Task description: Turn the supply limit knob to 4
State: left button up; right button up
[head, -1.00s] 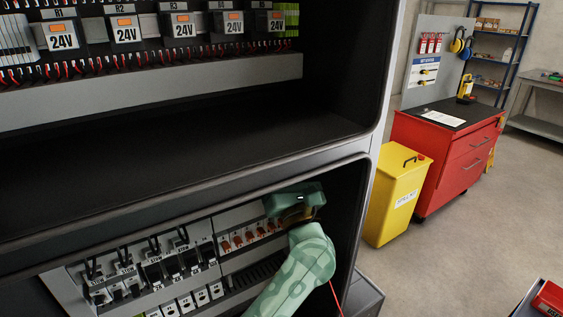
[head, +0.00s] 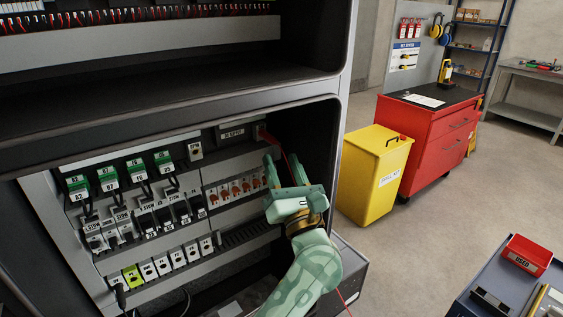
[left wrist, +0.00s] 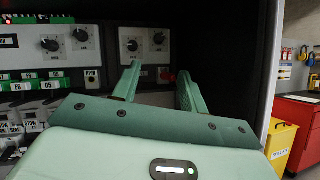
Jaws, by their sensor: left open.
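In the left wrist view, dark round knobs on white dial plates sit on the cabinet's upper panel: a left pair, with one knob (left wrist: 50,45) and another (left wrist: 80,35), and a right pair, with one knob (left wrist: 131,45) and another (left wrist: 158,38). Their labels and pointer settings are too small to read, so I cannot tell which is the supply limit knob. My left gripper (head: 283,167) is open and empty at the right side of the lower cabinet bay. In the left wrist view its fingers (left wrist: 160,72) point towards the right pair, apart from it. My right gripper is out of view.
Green relays (head: 108,178), breakers and a row of orange-red terminals (head: 235,189) fill the bay left of my gripper. The bay's right frame (head: 338,130) is close by. A yellow bin (head: 372,175) and red cabinet (head: 432,140) stand outside to the right.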

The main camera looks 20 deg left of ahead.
pick_arm(q)
jog(key=w+d+r+n+g+b, duration=0.3)
jog(key=r+n+g+b, duration=0.3)
jog(key=n+b, duration=1.4)
jog(key=b+x, duration=0.2)
jog(key=x, duration=1.3)
jog(key=shift+s+a+r+n, duration=0.3)
jog(key=shift+r, duration=0.05)
jog(key=c, duration=0.8)
jog(key=shift+b, duration=0.3)
grip_shut()
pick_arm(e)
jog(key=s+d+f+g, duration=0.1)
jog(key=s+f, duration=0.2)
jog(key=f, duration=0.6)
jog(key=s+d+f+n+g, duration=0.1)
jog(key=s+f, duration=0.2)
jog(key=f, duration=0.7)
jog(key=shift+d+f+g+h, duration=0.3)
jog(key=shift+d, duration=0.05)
